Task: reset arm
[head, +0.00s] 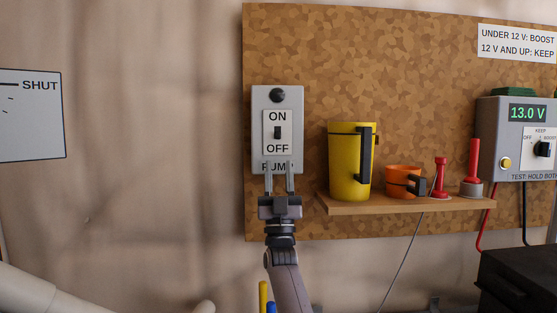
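My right gripper (280,178) is raised in front of the lower part of the grey pump switch box (257,130). Its two fingers point up, stand apart with nothing between them, and partly cover the PUMP label. The dark toggle (278,132) sits between ON and OFF, above the fingertips; I cannot tell which way it is set. I cannot tell whether the fingertips touch the box. My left gripper is not in view.
A wooden shelf (400,205) at right holds a yellow jug (345,165), an orange cup (401,181) and two red-handled items. Beyond is a meter box (490,130) reading 13.0 V. A dark battery-like box (520,280) stands lower right.

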